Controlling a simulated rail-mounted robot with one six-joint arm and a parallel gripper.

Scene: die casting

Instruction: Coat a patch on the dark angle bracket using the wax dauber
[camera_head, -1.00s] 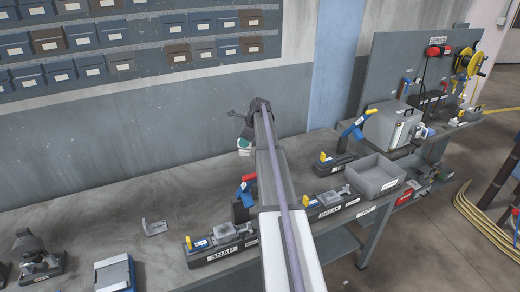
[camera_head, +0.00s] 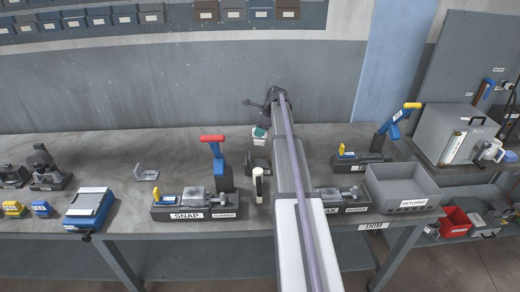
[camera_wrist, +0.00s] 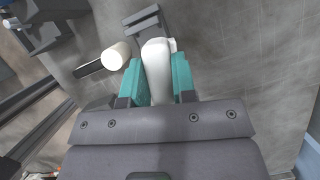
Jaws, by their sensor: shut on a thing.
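My gripper (camera_wrist: 157,80) has teal fingers shut on a white, rounded piece (camera_wrist: 156,62), which looks like the wax dauber's handle; its far end is hard to make out. In the head view my gripper (camera_head: 260,132) is small, over the back part of the bench, with white showing below the teal. A grey angle bracket (camera_head: 147,173) lies on the bench to the left, behind the SNAP fixture and well apart from my gripper. I cannot tell for sure that it is the dark one.
The SNAP fixture (camera_head: 190,208) with a red-topped lever (camera_head: 213,142) stands left of my arm. A cream-topped post (camera_head: 258,184) is near it. A grey bin (camera_head: 405,187) and another fixture (camera_head: 342,200) are to the right. Bare bench (camera_head: 105,150) surrounds the bracket.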

